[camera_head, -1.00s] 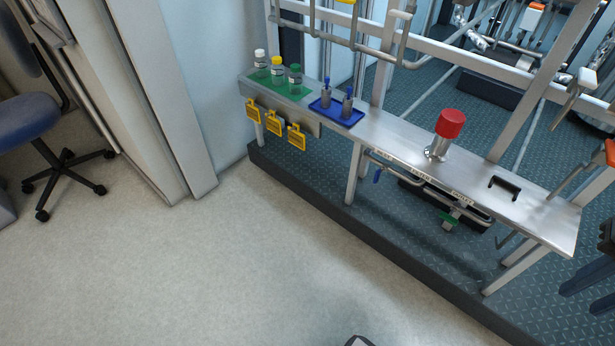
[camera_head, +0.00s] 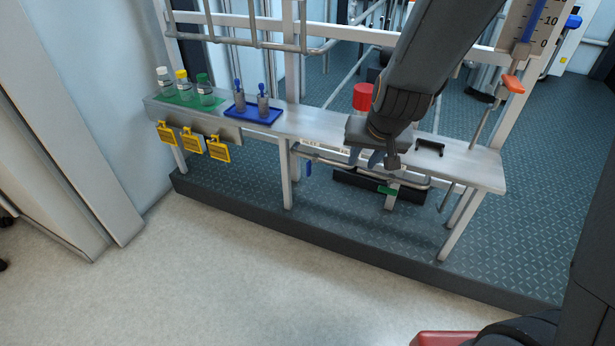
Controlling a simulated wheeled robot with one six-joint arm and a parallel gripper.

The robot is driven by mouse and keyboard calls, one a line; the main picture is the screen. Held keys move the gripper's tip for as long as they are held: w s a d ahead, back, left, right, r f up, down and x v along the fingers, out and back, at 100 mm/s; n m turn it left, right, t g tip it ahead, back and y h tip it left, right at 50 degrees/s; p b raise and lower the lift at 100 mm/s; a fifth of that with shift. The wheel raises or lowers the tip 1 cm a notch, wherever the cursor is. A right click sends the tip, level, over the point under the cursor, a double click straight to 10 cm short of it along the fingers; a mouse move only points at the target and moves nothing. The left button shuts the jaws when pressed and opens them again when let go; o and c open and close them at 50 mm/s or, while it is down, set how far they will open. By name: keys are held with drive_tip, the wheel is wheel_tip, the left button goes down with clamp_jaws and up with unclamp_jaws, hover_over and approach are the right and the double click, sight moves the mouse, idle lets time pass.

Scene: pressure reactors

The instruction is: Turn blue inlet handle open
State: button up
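The blue inlet handle (camera_head: 308,168) is small and hangs down from the pipe under the left part of the metal shelf's front, just right of a shelf leg. A label reading roughly "INLET" is on the shelf edge above it. My gripper (camera_head: 365,160) points downward in front of the shelf, to the right of the blue handle and apart from it in the picture. Its two fingers show a gap with nothing seen between them. My arm hides part of the shelf and its labels.
A green handle (camera_head: 386,190) sits on the pipework below my gripper. A red-capped cylinder (camera_head: 362,96) stands on the shelf (camera_head: 305,122), partly behind my arm. A blue tray (camera_head: 238,112), several bottles and yellow tags are at left. The floor in front is clear.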

sight(307, 167)
drive_tip(key=w+a+f+m+t+h+b, duration=0.1)
drive_tip(key=w+a+f+t+b, duration=0.2)
drive_tip(key=w+f, duration=0.3)
drive_tip(key=w+a+f+t+h+b, duration=0.1)
drive_tip(key=w+a+f+t+b, duration=0.2)
drive_tip(key=w+a+f, duration=0.3)
drive_tip(key=w+a+f+m+t+h+b, duration=0.1)
drive_tip(key=w+a+f+t+b, duration=0.1)
drive_tip(key=w+a+f+b, duration=0.2)
drive_tip(key=shift+w+a+f+m+t+h+b, duration=0.15)
drive_tip(key=shift+w+a+f+t+h+b, duration=0.1)
drive_tip(key=shift+w+f, duration=0.5)
drive_tip(key=shift+w+a+f+m+t+h+b, duration=0.15)
drive_tip(key=shift+w+a+f, duration=0.1)
drive_tip(key=shift+w+f, duration=0.45)
drive_tip(key=s+a+f+t+h, duration=0.2)
drive_tip(key=s, duration=0.1)
drive_tip(key=shift+a+f+m+h+b, duration=0.25)
drive_tip(key=shift+f+m+h+b, duration=0.05)
drive_tip(key=shift+f+h, duration=0.1)
drive_tip(key=shift+t+h, duration=0.3)
drive_tip(key=shift+t, duration=0.1)
drive_tip(key=b+x, duration=0.1)
drive_tip(key=x, duration=0.6)
drive_tip(key=shift+f+b, duration=0.15)
drive_tip(key=shift+b, duration=0.25)
clamp_jaws()
